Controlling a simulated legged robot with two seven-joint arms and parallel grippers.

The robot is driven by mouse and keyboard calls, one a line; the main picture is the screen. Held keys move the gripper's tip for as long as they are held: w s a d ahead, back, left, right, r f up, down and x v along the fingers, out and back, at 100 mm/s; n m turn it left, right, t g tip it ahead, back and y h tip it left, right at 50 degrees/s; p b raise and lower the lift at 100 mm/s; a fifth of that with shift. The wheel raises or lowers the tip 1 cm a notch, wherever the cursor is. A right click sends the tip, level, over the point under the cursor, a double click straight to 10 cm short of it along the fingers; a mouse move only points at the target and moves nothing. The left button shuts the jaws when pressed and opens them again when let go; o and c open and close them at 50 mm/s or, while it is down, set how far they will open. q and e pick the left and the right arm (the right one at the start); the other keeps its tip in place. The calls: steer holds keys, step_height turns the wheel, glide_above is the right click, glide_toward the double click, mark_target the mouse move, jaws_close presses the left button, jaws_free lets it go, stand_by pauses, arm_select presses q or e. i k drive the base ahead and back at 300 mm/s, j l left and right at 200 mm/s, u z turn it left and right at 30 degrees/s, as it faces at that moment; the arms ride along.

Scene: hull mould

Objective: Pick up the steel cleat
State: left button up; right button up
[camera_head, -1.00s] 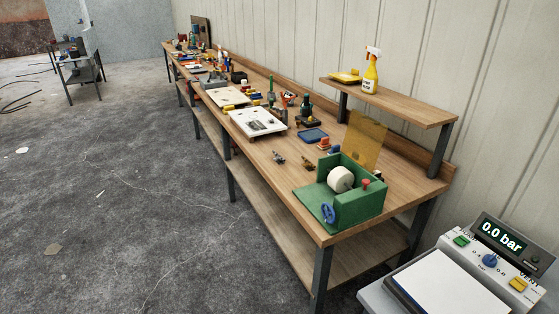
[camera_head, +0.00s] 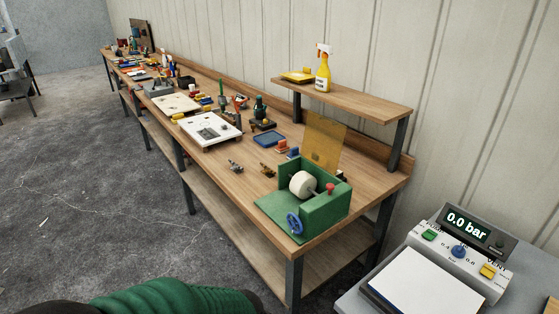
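A small grey metal piece (camera_head: 235,166), which looks like the steel cleat, lies on the long wooden workbench (camera_head: 215,182). It sits near the bench's front edge, left of the green machine. A similar small brass-coloured piece (camera_head: 267,169) lies just right of it. Both are too small to make out their exact shape. Neither of my grippers is in view.
The green machine (camera_head: 325,210) with a white roller and raised amber guard stands at the bench's near end. A blue tray (camera_head: 268,139) and white panel (camera_head: 208,131) lie behind the pieces. A pressure console (camera_head: 455,262) stands at right. Floor at left is open.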

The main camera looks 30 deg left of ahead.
mark_target(236, 169)
steer(key=i+j+z, duration=0.2)
steer(key=j, duration=0.35)
steer(key=i+j+z, duration=0.15)
steer(key=j, duration=0.4)
steer(key=i+j+z, duration=0.2)
steer(key=j, duration=0.35)
steer(key=j+z, duration=0.15)
steer(key=j, duration=0.45)
steer(key=i+j+z, duration=0.2)
steer(key=j, duration=0.4)
steer(key=k, duration=0.1)
